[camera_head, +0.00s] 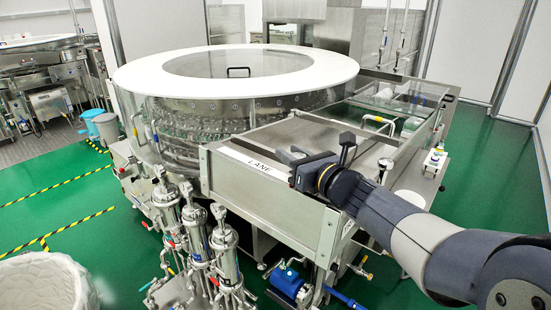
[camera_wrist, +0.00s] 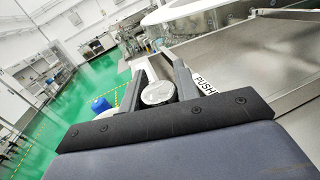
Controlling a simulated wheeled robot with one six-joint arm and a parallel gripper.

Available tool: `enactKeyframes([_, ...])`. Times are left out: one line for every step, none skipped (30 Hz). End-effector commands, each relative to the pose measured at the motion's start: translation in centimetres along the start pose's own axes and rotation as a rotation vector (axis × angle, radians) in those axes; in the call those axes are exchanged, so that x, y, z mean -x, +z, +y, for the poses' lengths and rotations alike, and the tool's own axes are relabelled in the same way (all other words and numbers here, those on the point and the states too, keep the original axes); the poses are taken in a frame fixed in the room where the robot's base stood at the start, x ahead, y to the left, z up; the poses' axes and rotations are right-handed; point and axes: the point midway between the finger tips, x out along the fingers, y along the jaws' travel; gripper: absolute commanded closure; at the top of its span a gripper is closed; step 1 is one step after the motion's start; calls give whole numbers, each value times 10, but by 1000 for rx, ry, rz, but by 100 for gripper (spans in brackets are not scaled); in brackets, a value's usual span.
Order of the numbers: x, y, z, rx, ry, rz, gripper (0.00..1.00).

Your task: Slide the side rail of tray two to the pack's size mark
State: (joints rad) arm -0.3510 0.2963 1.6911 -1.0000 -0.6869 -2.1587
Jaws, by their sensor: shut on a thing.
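My gripper (camera_head: 294,166) is at the front edge of the steel lane table (camera_head: 232,178), beside the LANE label (camera_head: 258,166). In the wrist view, its two grey fingers (camera_wrist: 159,74) stand on either side of a round silver piece (camera_wrist: 158,93), and it is shut on this piece. I cannot tell what the piece belongs to. A white PUSH label (camera_wrist: 203,84) is just right of the fingers. No side rail, tray two or size mark can be told for sure; my gripper and arm hide part of the table.
A large round washer with a white ring top (camera_head: 135,75) stands behind the table. Steel filter housings (camera_head: 225,240) with hoses stand in front of it. A white bin (camera_head: 40,285) is at lower left. Green floor (camera_head: 50,190) is open at left.

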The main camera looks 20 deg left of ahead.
Motion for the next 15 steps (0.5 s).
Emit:
enactKeyframes([12, -2, -5, 5, -5, -6, 100])
enactKeyframes([18, -2, -6, 5, -4, -6, 100])
enactKeyframes([25, -1, -8, 4, -5, -5, 100])
enactKeyframes([29, -1, -9, 5, -4, -5, 100])
enactKeyframes([34, 0, -10, 4, -4, -5, 100])
enactKeyframes([38, 0, -12, 4, -3, -5, 100])
enactKeyframes([41, 1, -12, 3, -3, -4, 100])
enactKeyframes([43, 1, -12, 3, -2, -3, 100])
enactKeyframes([45, 1, -12, 2, -2, -2, 100])
enactKeyframes([46, 2, -13, 2, -2, -1, 100])
enactKeyframes([47, 2, -13, 2, -2, -1, 100])
enactKeyframes([47, 2, -13, 1, -1, -1, 100])
enactKeyframes([47, 2, -13, 1, -1, 0, 100])
enactKeyframes([47, 2, -12, 1, -1, 0, 100])
enactKeyframes([46, 2, -12, 1, -1, 0, 100])
